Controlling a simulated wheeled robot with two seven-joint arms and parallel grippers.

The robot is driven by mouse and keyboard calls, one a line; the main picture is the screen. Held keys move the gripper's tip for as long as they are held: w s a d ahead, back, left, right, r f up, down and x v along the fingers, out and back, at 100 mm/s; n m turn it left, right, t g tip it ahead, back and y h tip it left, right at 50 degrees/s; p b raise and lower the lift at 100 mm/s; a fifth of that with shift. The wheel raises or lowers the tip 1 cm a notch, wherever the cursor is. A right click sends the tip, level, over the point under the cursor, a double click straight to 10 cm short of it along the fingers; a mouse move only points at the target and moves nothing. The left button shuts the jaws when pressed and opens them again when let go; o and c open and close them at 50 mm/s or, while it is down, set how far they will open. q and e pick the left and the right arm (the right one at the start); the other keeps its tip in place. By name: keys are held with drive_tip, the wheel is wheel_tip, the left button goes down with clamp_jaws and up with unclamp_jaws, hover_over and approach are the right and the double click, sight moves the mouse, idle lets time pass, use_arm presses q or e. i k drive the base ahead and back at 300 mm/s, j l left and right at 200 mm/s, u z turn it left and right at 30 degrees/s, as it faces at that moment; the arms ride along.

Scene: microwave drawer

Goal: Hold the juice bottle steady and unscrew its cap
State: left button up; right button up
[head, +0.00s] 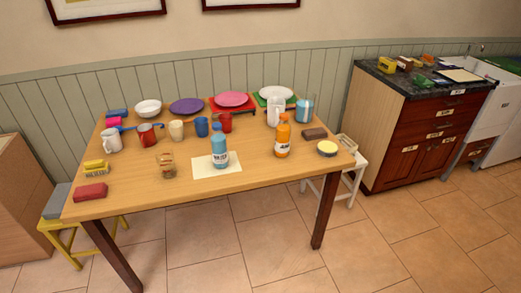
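An orange bottle (283,138) with a white label stands upright on the right part of the wooden table (250,178). The label is too small to read. Its orange cap (284,117) sits on top. A blue bottle (219,146) with a white label stands upright to its left on a cream sheet (205,173). Neither of my grippers shows in the head view, and nothing touches the orange bottle.
A white pitcher (274,112) and a blue mug (305,111) stand close behind the orange bottle. A brown block (314,133) and a yellow-topped round container (327,148) are to its right. Mugs and plates fill the back. The table's front edge is mostly clear.

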sight(282, 129)
drive_tip(key=l+u, duration=0.45)
drive_tip(key=l, duration=1.35)
drive_tip(key=k+l, duration=0.05)
